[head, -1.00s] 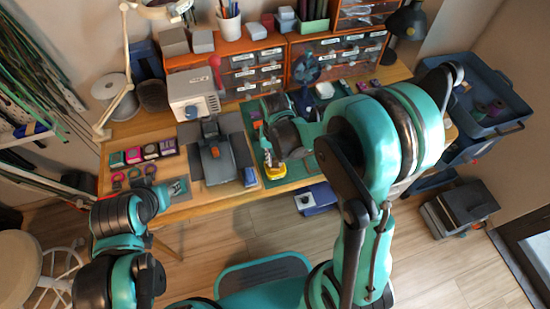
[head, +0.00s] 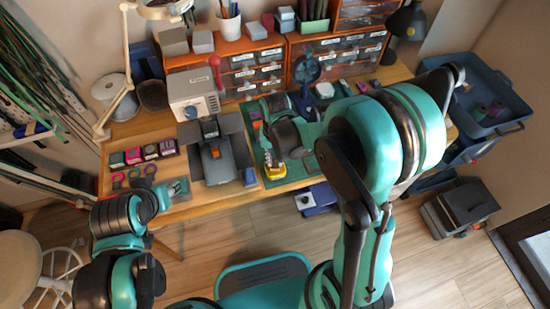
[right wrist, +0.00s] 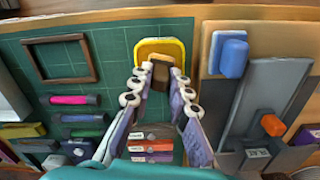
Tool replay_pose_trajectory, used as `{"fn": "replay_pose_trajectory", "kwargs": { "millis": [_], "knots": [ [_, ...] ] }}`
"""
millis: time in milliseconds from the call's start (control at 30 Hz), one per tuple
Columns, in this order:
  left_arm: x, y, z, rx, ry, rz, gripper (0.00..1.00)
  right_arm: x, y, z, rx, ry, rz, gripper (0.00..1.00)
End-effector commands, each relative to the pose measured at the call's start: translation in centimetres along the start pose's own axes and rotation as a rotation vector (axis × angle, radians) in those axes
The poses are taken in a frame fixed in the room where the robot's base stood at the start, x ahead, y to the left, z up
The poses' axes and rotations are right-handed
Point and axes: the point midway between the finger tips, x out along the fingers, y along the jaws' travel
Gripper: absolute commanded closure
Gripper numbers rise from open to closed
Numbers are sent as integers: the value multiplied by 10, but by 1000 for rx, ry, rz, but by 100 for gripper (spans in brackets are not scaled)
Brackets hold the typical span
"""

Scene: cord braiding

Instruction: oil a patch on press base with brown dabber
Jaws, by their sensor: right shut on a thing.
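My right gripper (right wrist: 160,84) is shut on the brown dabber (right wrist: 160,73), a small dark brown block between its fingertips. The dabber is at the near edge of a yellow dish (right wrist: 158,45) with a tan filling; I cannot tell whether they touch. The yellow dish also shows in the head view (head: 275,173), below the right gripper (head: 270,157). The grey press (head: 214,160) stands to the left of that gripper, on a dark base; part of it shows at the right in the right wrist view (right wrist: 268,110).
A green mat (right wrist: 110,50) bears a brown frame (right wrist: 60,58), colored markers (right wrist: 75,100) and small labelled boxes (right wrist: 152,146). Orange drawer units (head: 255,68) line the back. A lamp (head: 125,70) stands at the left.

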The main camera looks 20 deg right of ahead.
Motion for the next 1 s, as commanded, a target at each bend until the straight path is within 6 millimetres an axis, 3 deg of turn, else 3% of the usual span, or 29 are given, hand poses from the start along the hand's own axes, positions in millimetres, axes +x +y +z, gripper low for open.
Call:
{"fn": "replay_pose_trajectory", "kwargs": {
  "millis": [700,1000],
  "knots": [
    [-40,0,-28,0,0,0,60,-63,0,0,0,1,0,100],
    [-42,0,-30,0,0,0,60,-67,0,0,0,1,0,100]
  ]
}}
